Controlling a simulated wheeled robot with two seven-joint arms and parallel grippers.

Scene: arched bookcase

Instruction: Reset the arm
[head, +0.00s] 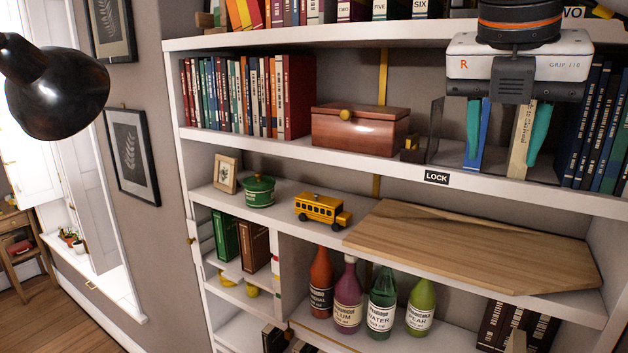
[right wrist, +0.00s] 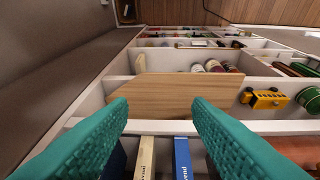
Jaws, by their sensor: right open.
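My right gripper (head: 502,160) hangs from the top right of the head view, in front of the upper shelf. Its two teal fingers are spread, with nothing gripped. A blue book (head: 478,135) and a cream book (head: 519,140) stand upright on the shelf behind the fingers. In the right wrist view the open fingers (right wrist: 160,103) show with the cream book (right wrist: 144,158) and blue book (right wrist: 182,158) between them at the bottom edge. I cannot tell whether either finger touches a book. My left gripper is in neither view.
A wooden box (head: 358,128) and a row of books (head: 250,95) stand left on the upper shelf (head: 385,163). Below are a wooden board (head: 470,247), a yellow bus (head: 322,210) and a green pot (head: 258,190). Bottles (head: 382,300) stand lower. A black lamp (head: 55,90) juts in at left.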

